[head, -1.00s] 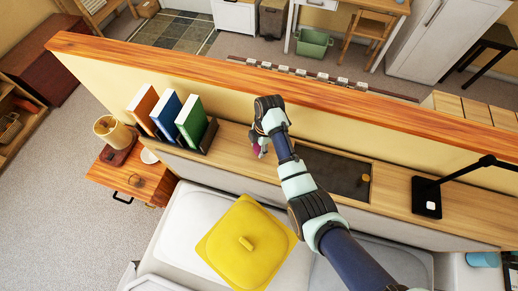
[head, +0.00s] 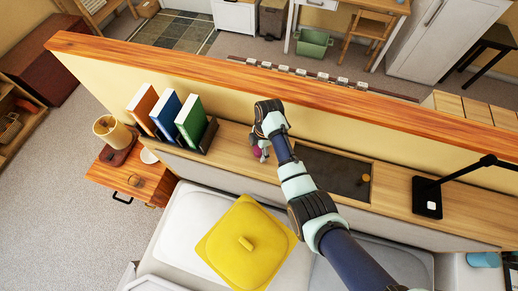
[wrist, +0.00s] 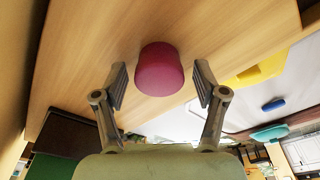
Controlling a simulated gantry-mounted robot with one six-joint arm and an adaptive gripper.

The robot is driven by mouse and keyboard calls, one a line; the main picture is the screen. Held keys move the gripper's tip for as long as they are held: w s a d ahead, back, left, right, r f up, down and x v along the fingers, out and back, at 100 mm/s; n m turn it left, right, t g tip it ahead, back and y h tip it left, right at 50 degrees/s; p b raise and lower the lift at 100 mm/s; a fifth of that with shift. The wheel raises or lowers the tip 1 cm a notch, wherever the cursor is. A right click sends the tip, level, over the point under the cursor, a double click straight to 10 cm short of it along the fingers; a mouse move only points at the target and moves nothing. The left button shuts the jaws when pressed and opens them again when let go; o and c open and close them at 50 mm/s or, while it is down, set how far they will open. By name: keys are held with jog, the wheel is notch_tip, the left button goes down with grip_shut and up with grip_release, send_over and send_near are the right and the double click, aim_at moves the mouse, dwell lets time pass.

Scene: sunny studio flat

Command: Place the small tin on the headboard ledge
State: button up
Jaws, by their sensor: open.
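The small tin is a round magenta piece (wrist: 160,68) in the wrist view, seen against the pale wood headboard ledge (wrist: 85,50). In the head view the tin (head: 257,153) shows just below my wrist, over the ledge (head: 233,142) between the books and the dark inset panel. My gripper (wrist: 159,80) has its two fingers apart, one on each side of the tin, with a visible gap on both sides. The tin appears to stand on the ledge, though its base contact is not clear.
Books in a dark holder (head: 205,136) stand on the ledge left of my gripper. A dark inset panel (head: 330,172) and a black lamp (head: 427,197) lie to the right. A yellow cushion (head: 245,243) is on the bed in front. The wall's wooden top (head: 300,103) rises behind.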

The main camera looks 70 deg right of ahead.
notch_tip(320, 180, up, 12)
jog(key=s+d+p, duration=0.1)
jog(key=shift+d, duration=0.2)
jog(key=w+a+r+m+t+h, duration=0.3)
jog(key=w+a+r+t, duration=0.1)
jog(key=w+a, duration=0.95)
jog(key=s+a+r+m+t, duration=0.1)
jog(key=a+r+m+t, duration=0.1)
jog(key=a+r, duration=0.3)
jog(key=s+a+r+m+t+y, duration=0.1)
jog(key=a+r, duration=0.4)
jog(key=a, duration=0.8)
jog(key=s+a+r+m+t, duration=0.1)
jog(key=a+r+m+t, duration=0.2)
jog(key=a, duration=0.6)
notch_tip(320, 180, up, 2)
jog(key=shift+r+m+t+y, duration=0.15)
jog(key=shift+m+t+y, duration=0.2)
jog(key=shift+t, duration=0.45)
